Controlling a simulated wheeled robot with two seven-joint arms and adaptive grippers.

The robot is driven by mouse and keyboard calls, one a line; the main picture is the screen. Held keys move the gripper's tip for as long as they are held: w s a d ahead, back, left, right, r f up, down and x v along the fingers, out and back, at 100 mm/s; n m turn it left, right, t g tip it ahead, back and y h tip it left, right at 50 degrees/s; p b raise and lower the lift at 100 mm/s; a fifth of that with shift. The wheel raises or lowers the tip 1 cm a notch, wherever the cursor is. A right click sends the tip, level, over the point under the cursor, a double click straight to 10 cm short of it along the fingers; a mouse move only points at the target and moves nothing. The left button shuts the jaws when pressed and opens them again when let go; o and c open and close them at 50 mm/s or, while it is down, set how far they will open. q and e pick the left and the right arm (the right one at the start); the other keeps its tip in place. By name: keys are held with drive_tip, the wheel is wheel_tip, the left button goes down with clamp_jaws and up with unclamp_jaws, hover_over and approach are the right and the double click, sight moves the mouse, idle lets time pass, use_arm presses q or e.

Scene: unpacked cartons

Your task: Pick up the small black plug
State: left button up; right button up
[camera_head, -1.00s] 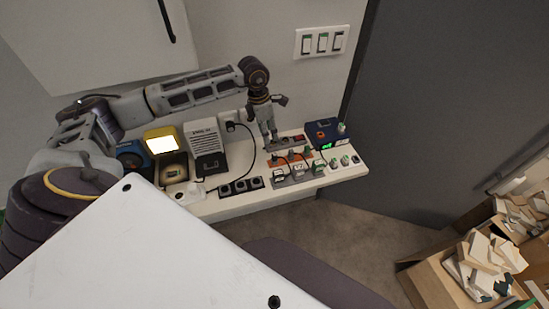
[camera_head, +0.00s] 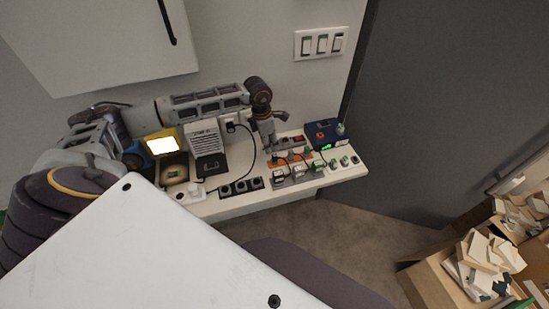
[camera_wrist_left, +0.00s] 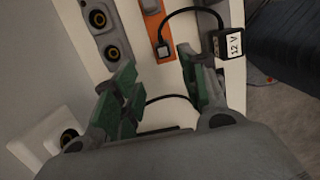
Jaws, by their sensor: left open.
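In the left wrist view, a small black plug (camera_wrist_left: 163,49) sits at an orange strip (camera_wrist_left: 154,24), with a black cable looping from it to a black block marked 12 V (camera_wrist_left: 232,42). My left gripper (camera_wrist_left: 158,78) is open, its green-padded fingers either side of the space just below the plug, and nothing is between them. In the head view my left gripper (camera_head: 269,141) points down over the back of the white shelf (camera_head: 345,173), and its wrist partly hides the strips there. My right gripper is not in view.
A grey strip with round sockets (camera_wrist_left: 106,36) lies left of the orange one. The shelf holds a blue box (camera_head: 322,132), a lit yellow device (camera_head: 163,145), a white box (camera_head: 205,136) and a black socket row (camera_head: 240,187). Cartons (camera_head: 425,285) stand at lower right.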

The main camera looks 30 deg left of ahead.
sight(274, 155)
use_arm(q)
drive_tip(key=shift+w+d+f, duration=0.1)
drive_tip(key=shift+f, duration=0.55)
drive_tip(key=shift+w+d+f, duration=0.1)
drive_tip(key=shift+f, duration=0.6)
drive_tip(key=shift+d+f+p, duration=0.3)
drive_tip(key=shift+f+p, duration=0.1)
drive_tip(key=shift+f, duration=0.25)
drive_tip(key=f, duration=0.2)
drive_tip(key=shift+w+d+f+p, duration=0.2)
drive_tip(key=shift+d+f+p, duration=0.1)
drive_tip(key=shift+d+p, duration=0.05)
drive_tip(key=shift+f, duration=0.6)
drive_tip(key=shift+c, duration=0.4)
